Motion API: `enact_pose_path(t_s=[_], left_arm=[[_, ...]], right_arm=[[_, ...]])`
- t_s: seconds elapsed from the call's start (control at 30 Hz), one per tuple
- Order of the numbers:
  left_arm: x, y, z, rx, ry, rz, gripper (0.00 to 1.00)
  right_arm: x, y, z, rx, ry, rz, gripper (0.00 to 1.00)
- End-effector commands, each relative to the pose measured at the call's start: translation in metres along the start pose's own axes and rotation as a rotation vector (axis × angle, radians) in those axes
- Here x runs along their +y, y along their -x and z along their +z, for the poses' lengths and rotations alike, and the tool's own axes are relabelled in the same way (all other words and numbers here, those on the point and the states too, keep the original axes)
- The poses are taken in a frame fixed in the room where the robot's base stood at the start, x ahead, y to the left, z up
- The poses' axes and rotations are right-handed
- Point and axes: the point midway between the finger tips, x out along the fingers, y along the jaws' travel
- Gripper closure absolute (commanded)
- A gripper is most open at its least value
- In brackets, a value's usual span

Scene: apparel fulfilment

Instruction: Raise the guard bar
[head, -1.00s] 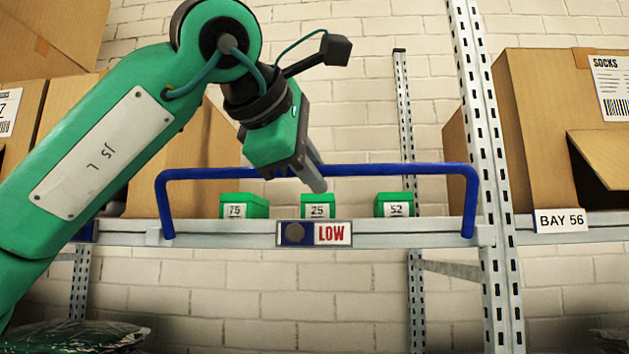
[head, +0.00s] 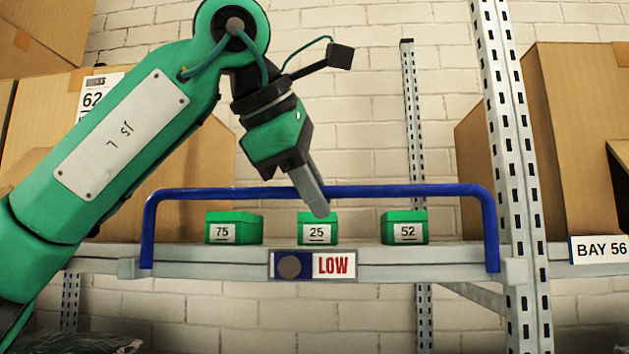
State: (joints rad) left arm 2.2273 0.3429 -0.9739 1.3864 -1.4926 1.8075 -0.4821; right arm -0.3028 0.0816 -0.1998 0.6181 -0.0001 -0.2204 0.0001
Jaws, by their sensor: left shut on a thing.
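The blue guard bar (head: 400,190) stands as an upright hoop across the front of the shelf, its two legs meeting the shelf beam at left and right. My left gripper (head: 319,208) comes in from the upper left and is shut on the top rail of the bar, a little left of its middle. The fingers point down and hide a short piece of the rail. My right gripper is not in view.
Green boxes marked 75 (head: 234,228), 25 (head: 318,229) and 52 (head: 405,228) stand behind the bar. Cardboard boxes stand at the left.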

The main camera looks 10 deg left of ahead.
Motion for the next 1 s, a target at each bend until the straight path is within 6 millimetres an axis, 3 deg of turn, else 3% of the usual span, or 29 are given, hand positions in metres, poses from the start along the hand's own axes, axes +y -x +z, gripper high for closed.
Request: enact_pose_path(t_s=[0.3,0.33,0.43,0.77,1.0], left_arm=[[-0.003,-0.007,-0.001,0.008,-0.003,-0.015,1.00],[-0.003,-0.007,-0.001,0.009,-0.003,-0.015,0.84],[-0.003,-0.006,-0.001,0.007,-0.003,-0.013,0.64],[-0.001,-0.001,0.000,0.003,-0.001,-0.005,0.64],[-0.002,0.032,0.000,0.002,0.000,-0.002,0.64]], right_arm=[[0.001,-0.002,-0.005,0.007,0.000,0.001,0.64],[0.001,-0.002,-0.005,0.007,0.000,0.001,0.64],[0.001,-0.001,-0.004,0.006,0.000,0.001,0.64],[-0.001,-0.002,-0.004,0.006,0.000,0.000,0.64],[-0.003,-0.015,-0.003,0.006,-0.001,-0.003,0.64]])
